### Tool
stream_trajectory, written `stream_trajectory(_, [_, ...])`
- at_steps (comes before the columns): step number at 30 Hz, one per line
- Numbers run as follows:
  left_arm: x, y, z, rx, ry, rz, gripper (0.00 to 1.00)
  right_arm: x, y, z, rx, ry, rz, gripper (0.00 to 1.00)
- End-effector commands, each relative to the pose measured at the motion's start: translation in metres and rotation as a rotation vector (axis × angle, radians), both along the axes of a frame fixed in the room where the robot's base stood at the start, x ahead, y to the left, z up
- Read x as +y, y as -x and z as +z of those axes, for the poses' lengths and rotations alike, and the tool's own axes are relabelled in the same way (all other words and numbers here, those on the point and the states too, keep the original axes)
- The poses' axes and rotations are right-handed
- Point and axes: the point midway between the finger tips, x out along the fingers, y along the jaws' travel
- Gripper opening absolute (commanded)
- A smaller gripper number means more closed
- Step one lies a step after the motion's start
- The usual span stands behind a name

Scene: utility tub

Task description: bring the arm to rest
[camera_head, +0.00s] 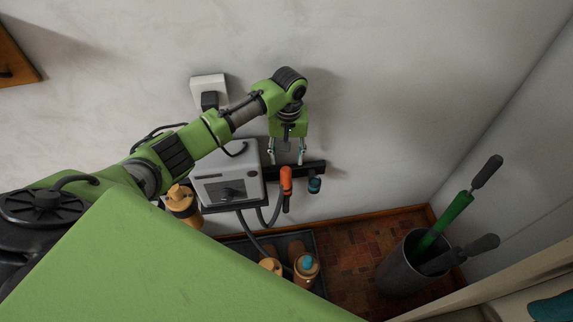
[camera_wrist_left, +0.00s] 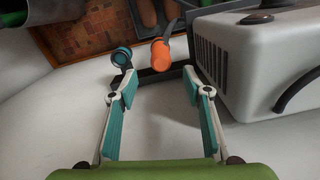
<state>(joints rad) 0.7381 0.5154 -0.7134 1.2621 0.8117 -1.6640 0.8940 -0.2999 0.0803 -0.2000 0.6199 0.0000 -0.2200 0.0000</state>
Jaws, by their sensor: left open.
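My left arm reaches in from the left in the head view. Its gripper (camera_head: 287,160) hangs near the wall just above a dark rail (camera_head: 310,168). In the left wrist view the gripper (camera_wrist_left: 163,95) shows two teal-padded fingers spread apart, with nothing between the pads. An orange-handled tool (camera_head: 286,180) hangs at the rail just below the gripper in the head view; it also shows beyond the fingertips in the left wrist view (camera_wrist_left: 161,54). A teal-and-black knob-like item (camera_head: 315,185) is at the rail's right end. My right gripper is not seen.
A grey-white box (camera_head: 226,163) with cables is close left of the gripper. A wall socket (camera_head: 209,88) with a plug is above it. A grey bin (camera_head: 392,272) with long-handled tools stands at right. Bare wall lies right of the gripper.

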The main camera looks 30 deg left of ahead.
Motion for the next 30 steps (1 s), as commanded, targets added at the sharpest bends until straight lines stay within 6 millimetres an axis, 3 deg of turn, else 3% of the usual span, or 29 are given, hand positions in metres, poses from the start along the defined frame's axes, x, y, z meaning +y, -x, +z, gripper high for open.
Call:
stream_trajectory(8, [0.000,0.000,0.008,0.001,0.001,-0.002,0.45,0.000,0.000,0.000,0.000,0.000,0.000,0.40])
stream_trajectory(13, [-0.023,0.020,-0.010,-0.005,0.019,-0.091,0.45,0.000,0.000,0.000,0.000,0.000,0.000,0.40])
stream_trajectory(18, [-0.078,0.072,-0.042,-0.057,0.076,-0.311,0.45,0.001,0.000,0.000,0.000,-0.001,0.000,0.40])
stream_trajectory(21, [-0.105,0.105,-0.052,-0.111,0.109,-0.425,0.45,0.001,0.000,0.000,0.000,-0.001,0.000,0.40])
stream_trajectory(25, [-0.125,0.148,-0.053,-0.185,0.132,-0.531,0.45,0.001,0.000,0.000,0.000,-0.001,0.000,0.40])
stream_trajectory(30, [-0.124,0.196,-0.041,-0.273,0.112,-0.606,0.45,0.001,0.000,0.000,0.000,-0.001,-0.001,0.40])
